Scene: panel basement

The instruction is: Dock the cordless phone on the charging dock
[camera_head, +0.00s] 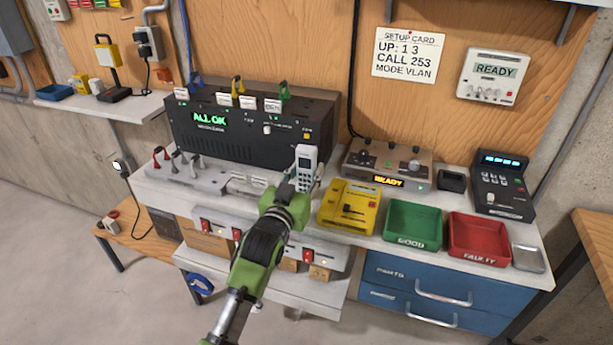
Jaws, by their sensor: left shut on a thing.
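The cordless phone (306,166), pale grey with a dark keypad, stands roughly upright in front of the right end of the black rack unit. My left gripper (299,188) is shut on its lower part, which the jaws partly hide. A small black block (453,180) sits on the bench between the grey "READY" box and the dark desk unit. It may be the charging dock, but it is too small to be sure. The phone is apart from it, well to its left. My right gripper is not in view.
The bench holds the black "ALL OK" unit (250,132), a yellow device (349,207), the grey "READY" box (387,165), a green tray (413,222), a red tray (479,236) and a dark desk unit (503,187). Little bench top is bare between them.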

